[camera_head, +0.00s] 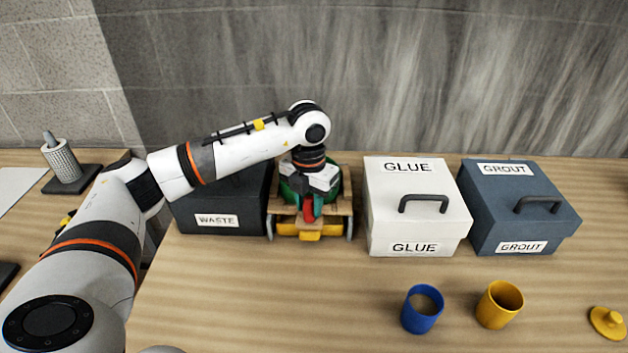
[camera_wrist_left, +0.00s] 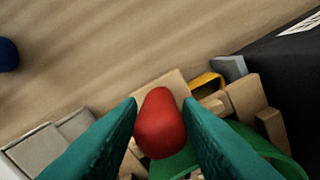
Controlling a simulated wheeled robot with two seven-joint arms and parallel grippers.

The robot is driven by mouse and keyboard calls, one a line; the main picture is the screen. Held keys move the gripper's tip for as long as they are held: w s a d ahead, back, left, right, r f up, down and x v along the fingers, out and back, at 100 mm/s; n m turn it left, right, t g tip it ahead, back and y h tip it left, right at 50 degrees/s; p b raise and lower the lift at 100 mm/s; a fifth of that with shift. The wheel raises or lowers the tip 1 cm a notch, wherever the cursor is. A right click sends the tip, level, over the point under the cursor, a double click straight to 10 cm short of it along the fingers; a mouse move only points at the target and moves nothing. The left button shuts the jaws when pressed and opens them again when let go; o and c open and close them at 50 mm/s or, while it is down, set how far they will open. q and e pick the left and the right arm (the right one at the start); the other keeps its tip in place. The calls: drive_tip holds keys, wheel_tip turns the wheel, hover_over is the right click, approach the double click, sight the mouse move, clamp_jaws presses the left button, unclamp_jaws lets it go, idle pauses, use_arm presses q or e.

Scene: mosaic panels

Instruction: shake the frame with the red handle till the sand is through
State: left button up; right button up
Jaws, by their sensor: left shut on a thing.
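The red handle (camera_head: 308,209) belongs to a frame with a round green part (camera_head: 345,190), set in a wooden stand (camera_head: 285,228) between the black and white boxes. A yellow part (camera_head: 297,235) shows low in the stand. My left gripper (camera_head: 312,202) reaches down from above and is shut on the red handle. In the left wrist view the red handle (camera_wrist_left: 160,123) sits between the two teal fingers, with the green rim and wooden pieces behind it. Any sand in the frame is hidden by my gripper and arm. My right gripper is not in view.
A black WASTE box (camera_head: 190,222) stands close on the left of the stand, a white GLUE box (camera_head: 388,225) on the right. A blue GROUT box (camera_head: 485,215) is beyond. A blue cup (camera_head: 409,322), yellow cup (camera_head: 484,312) and yellow lid (camera_head: 607,324) are in front. The front middle table is clear.

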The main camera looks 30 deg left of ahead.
use_arm(q)
drive_tip(key=shift+w+a, duration=0.2)
drive_tip(key=shift+w, duration=0.25)
drive_tip(key=shift+s, duration=0.15)
drive_tip(key=shift+s+d, duration=0.4)
drive_tip(key=shift+s, duration=0.25)
drive_tip(key=shift+s+d, duration=0.4)
drive_tip(key=shift+s, duration=0.2)
drive_tip(key=shift+w, duration=0.15)
drive_tip(key=shift+w+a+b, duration=0.2)
drive_tip(key=shift+w+a, duration=0.2)
drive_tip(key=shift+w, duration=0.25)
drive_tip(key=shift+w+a+b, duration=0.15)
drive_tip(key=shift+w+a, duration=0.25)
drive_tip(key=shift+w, duration=0.2)
